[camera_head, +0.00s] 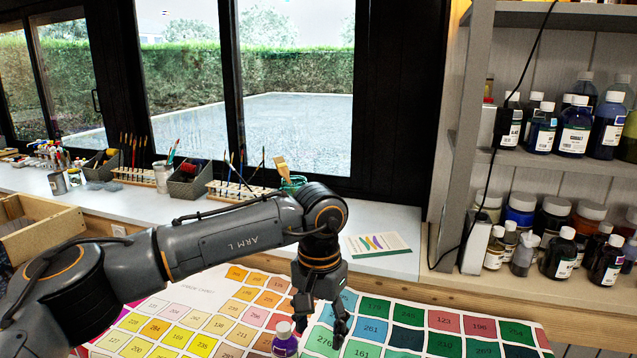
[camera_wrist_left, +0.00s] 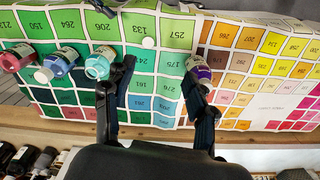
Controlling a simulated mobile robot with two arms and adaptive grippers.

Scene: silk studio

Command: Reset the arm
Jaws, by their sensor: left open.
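My left gripper (camera_head: 320,327) hangs at the end of my left arm above the color chart (camera_head: 430,313), fingers pointing down. Its jaws are open, and I see nothing between them. In the left wrist view the two dark fingers (camera_wrist_left: 160,78) stand apart over the chart. A small purple bottle with a pale cap (camera_head: 285,341) stands on the chart just left of the gripper. In the wrist view this purple bottle (camera_wrist_left: 203,75) shows beside the right finger's tip; I cannot tell whether they touch. My right gripper is not in view.
In the wrist view a teal bottle (camera_wrist_left: 98,66), a blue bottle (camera_wrist_left: 54,68) and a red bottle (camera_wrist_left: 17,58) are on the chart. A leaflet (camera_head: 376,244) lies on the white counter behind. Bottle-filled shelves (camera_head: 530,130) stand at right; brush holders line the window.

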